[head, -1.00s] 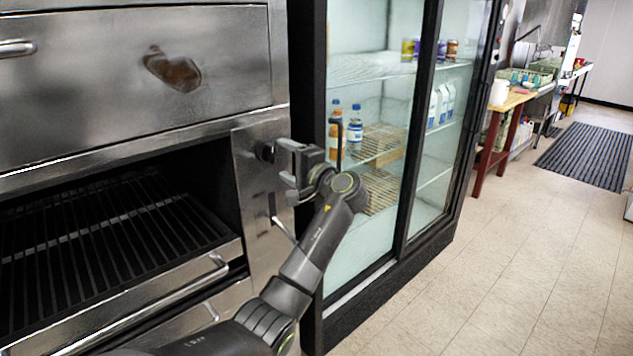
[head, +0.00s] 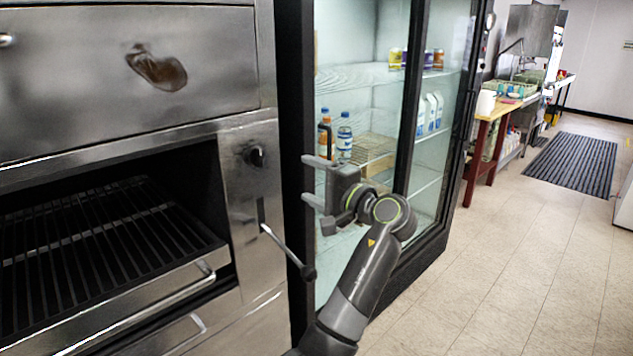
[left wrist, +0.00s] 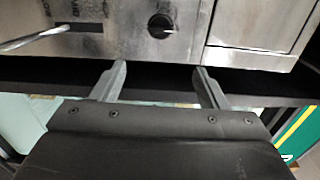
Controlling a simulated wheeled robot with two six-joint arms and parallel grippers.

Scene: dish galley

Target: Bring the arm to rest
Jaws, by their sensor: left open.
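My left gripper (head: 312,179) is open and empty in the head view. It is raised in front of the fridge's dark left frame, to the right of the oven's knob panel. In the left wrist view its two fingers (left wrist: 160,82) stand apart with nothing between them. They point toward the steel front with a black knob (left wrist: 161,26) and a lever (left wrist: 36,38). My left arm comes up from the bottom of the head view. My right gripper is not in view.
The steel oven (head: 130,140) with a dark grill rack (head: 90,235) fills the left. Its lever (head: 287,250) sticks out below the gripper. A glass-door fridge (head: 408,130) holding bottles stands behind the gripper. The tiled floor (head: 530,270) at right is clear up to a striped mat (head: 574,163).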

